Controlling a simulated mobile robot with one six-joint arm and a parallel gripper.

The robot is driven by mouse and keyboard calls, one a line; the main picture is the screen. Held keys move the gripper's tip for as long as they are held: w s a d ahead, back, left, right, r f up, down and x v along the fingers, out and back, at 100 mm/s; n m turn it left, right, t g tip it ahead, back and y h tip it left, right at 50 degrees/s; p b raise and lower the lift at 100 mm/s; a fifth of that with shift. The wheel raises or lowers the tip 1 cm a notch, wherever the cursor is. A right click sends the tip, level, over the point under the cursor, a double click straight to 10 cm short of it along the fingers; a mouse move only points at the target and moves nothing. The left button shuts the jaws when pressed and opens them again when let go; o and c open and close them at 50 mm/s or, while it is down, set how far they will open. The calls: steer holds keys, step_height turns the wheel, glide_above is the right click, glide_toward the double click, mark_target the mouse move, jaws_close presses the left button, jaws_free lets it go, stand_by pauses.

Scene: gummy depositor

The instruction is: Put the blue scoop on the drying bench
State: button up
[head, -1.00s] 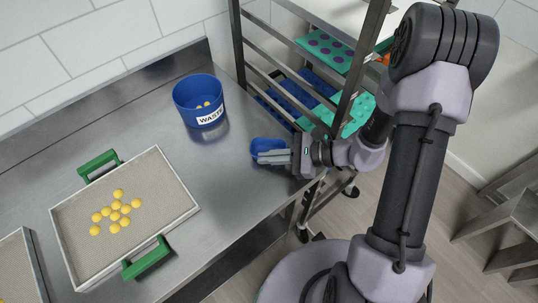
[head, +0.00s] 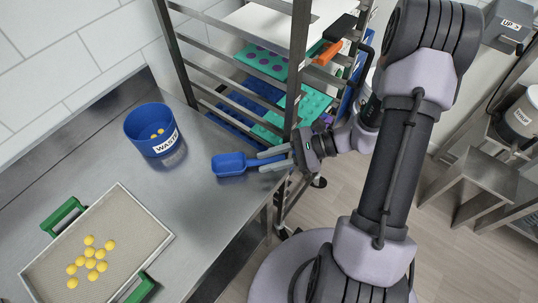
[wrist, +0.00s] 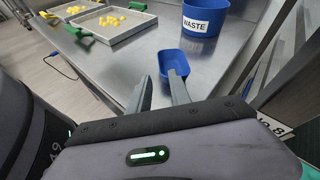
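The blue scoop (head: 229,165) lies on the steel bench near its right edge, bowl to the left and handle towards my gripper. My gripper (head: 262,161) is just right of the bowl, with its two grey fingers apart around or above the handle; the height gap is not clear. In the wrist view, the scoop (wrist: 173,62) is beyond the fingertips of my gripper (wrist: 160,86), and its handle runs behind the right finger. Bare metal shows between the fingers. I cannot tell which surface is the drying bench.
A blue waste bin (head: 150,132) stands behind the scoop. A tray (head: 48,272) with yellow gummies and green handles is at the front left. A rack (head: 299,65) with coloured moulds adjoins the bench's right end. Steel steps or stands (head: 450,180) are at the far right.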

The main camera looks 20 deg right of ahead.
steer(key=s+a+r+n+h, duration=0.1)
steer(key=s+r+n+h, duration=0.2)
steer(key=r, duration=0.4)
steer(key=s+a+r+n+t+h, duration=0.1)
steer(key=s+r+n+h, duration=0.3)
steer(key=r+n, duration=0.3)
steer(key=s+a+r+n+t+h, duration=0.1)
steer(key=s+r+n+h, duration=0.3)
steer(key=r, duration=0.3)
steer(key=shift+s+a+r+n, duration=0.25)
steer(key=shift+s+a+n, duration=0.1)
steer(key=shift+s+n, duration=0.1)
